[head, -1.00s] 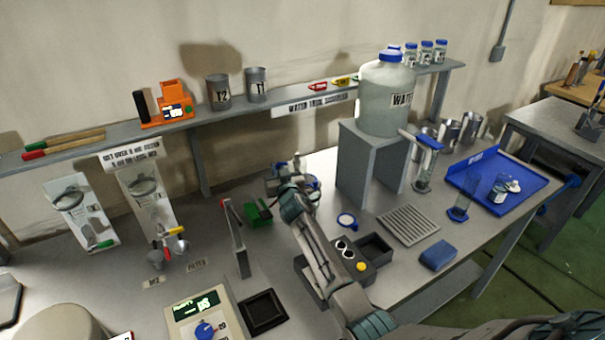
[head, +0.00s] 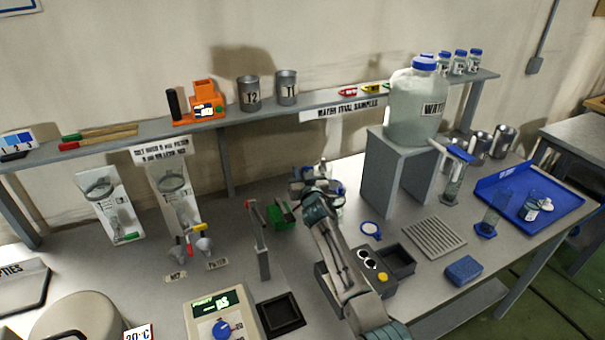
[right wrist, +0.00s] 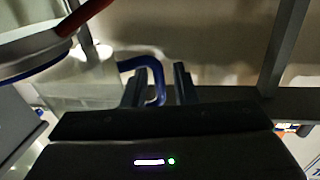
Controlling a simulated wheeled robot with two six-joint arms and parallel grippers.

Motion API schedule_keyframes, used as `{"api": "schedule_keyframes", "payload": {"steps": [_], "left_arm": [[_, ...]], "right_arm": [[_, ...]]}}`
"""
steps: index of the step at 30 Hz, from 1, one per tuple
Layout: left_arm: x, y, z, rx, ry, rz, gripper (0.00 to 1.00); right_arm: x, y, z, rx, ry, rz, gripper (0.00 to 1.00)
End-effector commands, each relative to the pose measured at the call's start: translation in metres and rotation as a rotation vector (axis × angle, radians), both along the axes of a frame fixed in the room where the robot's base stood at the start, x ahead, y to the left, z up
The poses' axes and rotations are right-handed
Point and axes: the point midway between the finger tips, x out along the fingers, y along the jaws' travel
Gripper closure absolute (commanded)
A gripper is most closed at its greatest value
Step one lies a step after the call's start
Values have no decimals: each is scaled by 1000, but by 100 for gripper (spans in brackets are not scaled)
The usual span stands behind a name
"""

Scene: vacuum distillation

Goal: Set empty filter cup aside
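My right gripper (head: 316,172) is at the back of the bench, left of the grey stand. In the right wrist view its two fingers (right wrist: 160,85) are apart. A blue curved handle (right wrist: 150,62) passes between them, nearer the left finger, with a gap to the right finger. A pale round vessel with a blue rim (right wrist: 35,55) is at the left there; a red rod crosses it. In the head view a blue-and-white item (head: 338,190) is partly hidden behind the gripper; I cannot tell if it is the filter cup. My left gripper is not in view.
A large water bottle (head: 416,105) stands on the grey stand (head: 380,175). A green block (head: 283,215) and an upright grey post (head: 262,240) are left of my arm. A button box (head: 370,262), a blue ring (head: 371,230) and a slatted tray (head: 434,238) are to its right.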

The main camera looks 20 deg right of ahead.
Motion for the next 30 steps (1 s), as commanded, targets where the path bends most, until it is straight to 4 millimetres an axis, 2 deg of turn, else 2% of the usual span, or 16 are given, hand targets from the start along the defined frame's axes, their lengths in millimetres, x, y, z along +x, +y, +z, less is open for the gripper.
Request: {"api": "schedule_keyframes", "payload": {"steps": [4, 7, 15, 21, 25, 30], "left_arm": [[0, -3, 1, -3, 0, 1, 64], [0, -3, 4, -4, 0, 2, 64], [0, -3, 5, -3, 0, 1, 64], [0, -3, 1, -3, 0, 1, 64], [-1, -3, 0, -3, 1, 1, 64], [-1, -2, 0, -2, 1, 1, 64]], "right_arm": [[-5, 0, 0, 0, 0, 0, 75], [-16, 2, 0, 1, 0, 0, 75], [-66, 6, -2, 1, 0, 0, 75], [-94, 9, -2, 0, 1, 0, 75], [-104, 10, -1, 0, 0, 0, 75], [-108, 11, 0, 0, 0, 0, 75]]}}
